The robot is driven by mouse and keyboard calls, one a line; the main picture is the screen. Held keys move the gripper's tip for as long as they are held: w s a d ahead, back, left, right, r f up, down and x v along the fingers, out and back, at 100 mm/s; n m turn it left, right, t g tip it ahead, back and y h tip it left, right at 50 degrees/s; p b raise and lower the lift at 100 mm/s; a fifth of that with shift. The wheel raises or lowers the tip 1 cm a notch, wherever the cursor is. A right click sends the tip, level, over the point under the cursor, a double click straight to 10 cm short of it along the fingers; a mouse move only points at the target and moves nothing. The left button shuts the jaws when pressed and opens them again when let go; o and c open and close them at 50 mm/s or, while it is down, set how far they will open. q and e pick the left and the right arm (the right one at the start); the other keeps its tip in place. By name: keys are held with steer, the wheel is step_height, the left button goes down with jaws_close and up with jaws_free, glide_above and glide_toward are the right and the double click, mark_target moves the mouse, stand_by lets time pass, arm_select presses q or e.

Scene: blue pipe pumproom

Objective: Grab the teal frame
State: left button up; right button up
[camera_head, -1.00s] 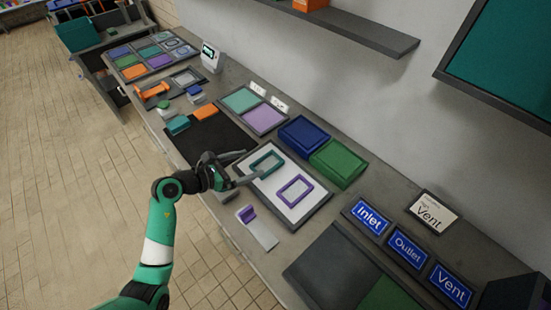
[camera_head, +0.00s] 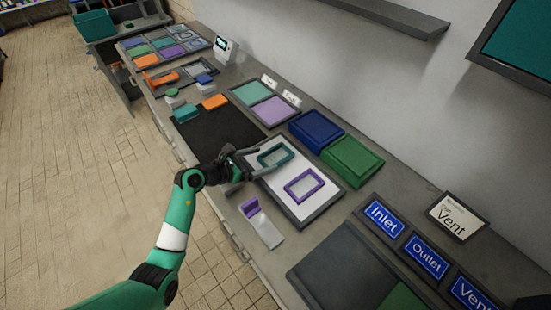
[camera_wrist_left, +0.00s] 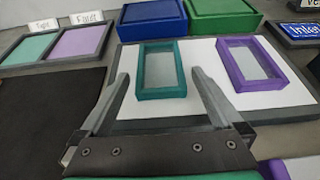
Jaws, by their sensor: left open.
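The teal frame (camera_head: 282,162) is a small rectangular ring lying flat on the white panel (camera_head: 312,207) with a grey rim. A similar purple frame (camera_head: 312,194) lies beside it. My left gripper (camera_head: 255,162) is open and empty at the near-left edge of the panel, pointing at the teal frame. In the left wrist view, the teal frame (camera_wrist_left: 161,93) shows ahead between the two open fingers, which reach toward its left and right sides. I cannot tell whether they touch it. The purple frame (camera_wrist_left: 232,87) stands to its right. My right gripper is not in view.
Blue (camera_head: 316,129) and green (camera_head: 352,160) boxes stand behind the panel. A black mat (camera_head: 225,137) lies to the left. A grey stand with a purple upright (camera_head: 251,207) is at the bench's front edge. Inlet, Outlet and Vent signs stand at the right.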

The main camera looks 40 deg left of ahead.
mark_target(274, 156)
arm_select(q)
steer(key=b+x, duration=0.2)
steer(key=x, duration=0.2)
steer(key=shift+w+f+b, duration=0.2)
steer(key=shift+f+b, duration=0.05)
steer(key=shift+b, duration=0.05)
steer(key=shift+w, duration=0.3)
steer(key=shift+r, duration=0.1)
steer(key=c, duration=1.1)
steer(key=shift+c, duration=0.2)
